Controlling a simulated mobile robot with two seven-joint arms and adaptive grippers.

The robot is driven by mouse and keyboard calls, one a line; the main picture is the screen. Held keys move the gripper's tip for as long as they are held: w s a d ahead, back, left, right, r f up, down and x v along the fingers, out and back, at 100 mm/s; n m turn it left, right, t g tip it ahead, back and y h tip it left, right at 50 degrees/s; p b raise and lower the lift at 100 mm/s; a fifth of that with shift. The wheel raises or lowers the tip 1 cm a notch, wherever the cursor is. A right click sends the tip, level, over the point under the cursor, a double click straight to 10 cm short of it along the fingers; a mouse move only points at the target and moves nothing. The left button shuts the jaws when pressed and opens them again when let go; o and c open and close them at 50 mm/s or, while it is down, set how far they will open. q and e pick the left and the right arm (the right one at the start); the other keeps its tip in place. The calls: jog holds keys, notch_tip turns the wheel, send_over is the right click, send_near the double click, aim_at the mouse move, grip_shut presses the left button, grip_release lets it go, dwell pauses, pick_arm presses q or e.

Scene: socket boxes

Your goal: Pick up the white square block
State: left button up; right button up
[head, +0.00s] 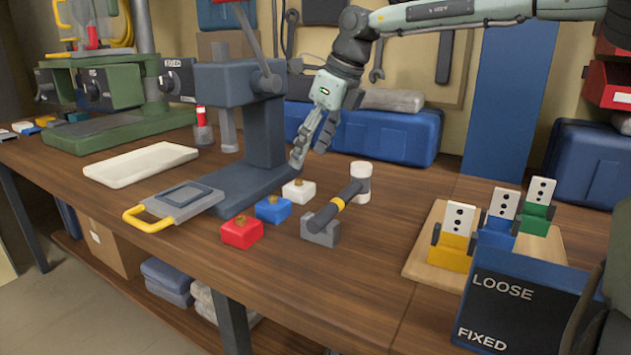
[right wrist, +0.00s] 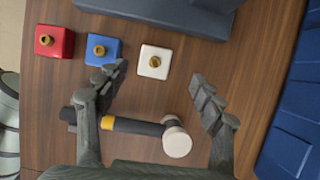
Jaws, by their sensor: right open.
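The white square block (head: 299,191) has a brass knob on top and sits on the wooden workbench, beside the blue block and near the dark grey press base. It also shows in the right wrist view (right wrist: 154,62), just beyond and between the fingertips. My right gripper (head: 310,150) is above and slightly behind the white block in the head view, pointing down. In the right wrist view its fingers (right wrist: 160,78) are spread wide with nothing between the tips. The block is apart from both fingers. My left gripper is in neither view.
A blue block (head: 273,209) and a red block (head: 242,232) stand in a row with the white one. A mallet (head: 338,209) rests close by on a grey stand. The press base (head: 240,194) borders the row.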

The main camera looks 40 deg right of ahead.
aim_at(299, 180)
jog(key=shift+w+f, duration=0.1)
jog(key=shift+f, duration=0.25)
jog(key=x, duration=0.7)
jog(key=shift+s+a, duration=0.3)
jog(key=c, duration=1.3)
jog(key=shift+r, duration=0.1)
